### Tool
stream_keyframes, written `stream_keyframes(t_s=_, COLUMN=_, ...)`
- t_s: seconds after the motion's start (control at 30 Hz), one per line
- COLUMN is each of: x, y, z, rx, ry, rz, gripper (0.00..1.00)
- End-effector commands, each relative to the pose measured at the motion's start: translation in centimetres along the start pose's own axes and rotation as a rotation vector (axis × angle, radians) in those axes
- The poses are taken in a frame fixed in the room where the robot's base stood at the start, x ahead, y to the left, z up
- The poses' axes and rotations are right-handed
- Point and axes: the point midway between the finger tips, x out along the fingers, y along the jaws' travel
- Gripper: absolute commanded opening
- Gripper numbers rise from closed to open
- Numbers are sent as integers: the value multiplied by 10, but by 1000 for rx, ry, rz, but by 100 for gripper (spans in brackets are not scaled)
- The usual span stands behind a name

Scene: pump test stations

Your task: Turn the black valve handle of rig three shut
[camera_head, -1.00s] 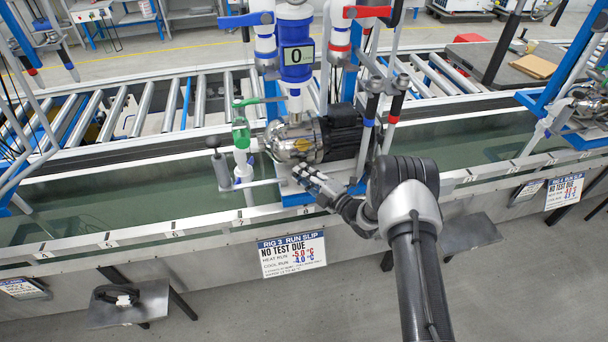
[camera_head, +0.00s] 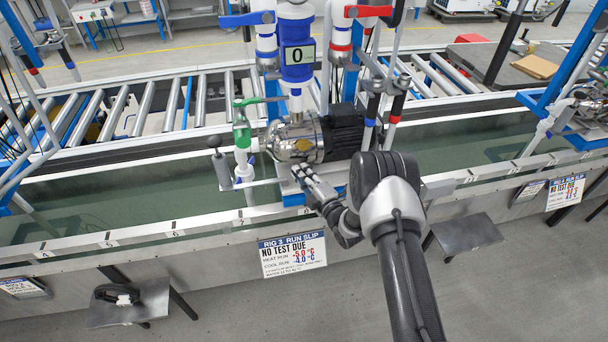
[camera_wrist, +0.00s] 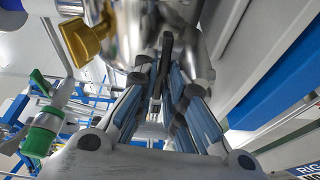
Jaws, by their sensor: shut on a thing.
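My gripper (camera_head: 304,176) is low at the front of rig three's silver pump (camera_head: 292,142). In the wrist view its two fingers (camera_wrist: 166,92) are closed around a thin black bar, which I take to be the black valve handle (camera_wrist: 167,48). The handle stands upright between the fingers, just below the shiny pump body (camera_wrist: 140,30). In the head view my fingers and wrist hide the handle. Rig three's run slip (camera_head: 292,254) hangs on the front rail below and reads "NO TEST DUE".
A yellow tap piece (camera_wrist: 88,40) is close to my fingers on the upper left. A green valve (camera_head: 241,134) stands left of the pump. A blue-and-white column with a "0" display (camera_head: 298,54) rises behind. Red and blue levers are above.

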Motion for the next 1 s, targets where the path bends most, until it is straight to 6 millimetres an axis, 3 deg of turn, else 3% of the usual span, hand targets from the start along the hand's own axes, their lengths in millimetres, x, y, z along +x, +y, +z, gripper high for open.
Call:
stream_keyframes(t_s=0.5, x=10, y=-2, z=-5, rx=1, ry=-292, rz=34, gripper=0)
stream_keyframes(t_s=1.0, x=10, y=0, z=-4, rx=2, ry=-338, rz=40, gripper=0)
